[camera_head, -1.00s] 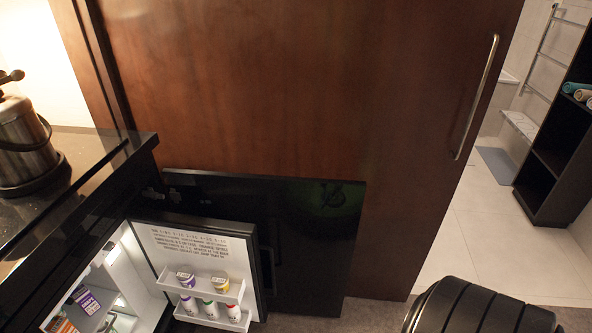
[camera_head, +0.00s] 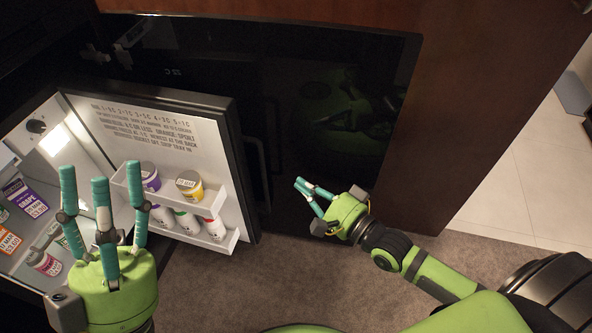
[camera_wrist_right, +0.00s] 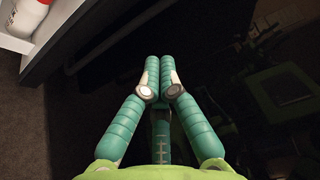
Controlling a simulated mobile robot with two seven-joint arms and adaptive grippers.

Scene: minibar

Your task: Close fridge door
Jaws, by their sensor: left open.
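The fridge door (camera_head: 185,120) stands open in the head view, its white inner side with printed text and shelf facing left. Its dark outer edge and handle (camera_head: 259,170) face right. The lit fridge interior (camera_head: 50,150) shows at the left. My left gripper (camera_head: 102,180) is open, fingers spread upward, in front of the interior and shelf. My right gripper (camera_head: 300,185) is right of the door, on its outer side, apart from it, with fingertips together and nothing between them. In the right wrist view its fingertips (camera_wrist_right: 160,62) meet, and the door edge (camera_wrist_right: 62,40) lies upper left.
A black cabinet panel (camera_head: 290,70) stands open behind the fridge door, before a brown wooden door (camera_head: 480,130). The door shelf (camera_head: 212,205) holds several small bottles and jars. Cans and packets (camera_head: 25,197) sit inside the fridge. Carpet (camera_head: 290,275) below is clear.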

